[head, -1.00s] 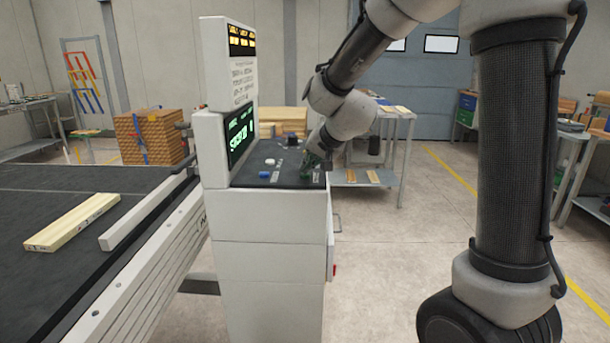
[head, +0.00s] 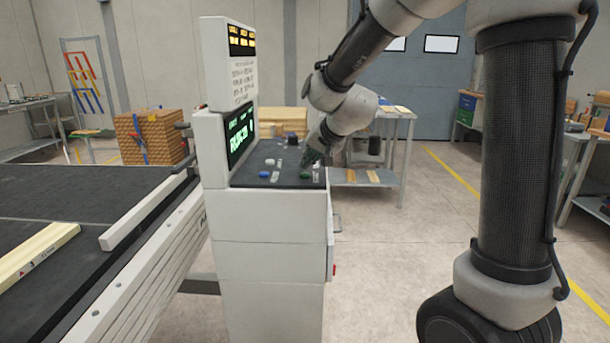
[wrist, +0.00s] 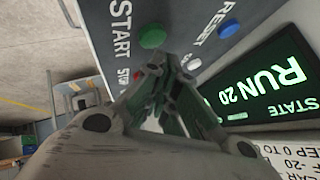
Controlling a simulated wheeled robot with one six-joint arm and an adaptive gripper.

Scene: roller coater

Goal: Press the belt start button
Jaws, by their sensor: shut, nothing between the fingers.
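The control panel (head: 285,183) tops a white cabinet beside the conveyor belt. The green button (wrist: 152,38) sits next to the START label in the wrist view. In the head view the green button (head: 305,175) is at the panel's near right part. My gripper (head: 312,160) is shut and empty, a little above and behind the green button, apart from it. In the wrist view my gripper's fingertips (wrist: 157,62) lie just below the button.
A blue button (wrist: 229,28) marked RESET, a white button (wrist: 195,63) and a partly hidden red button (wrist: 138,75) are close by. The upright display housing (head: 212,150) stands at the panel's left. A wooden board (head: 35,255) lies on the dark belt (head: 110,205).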

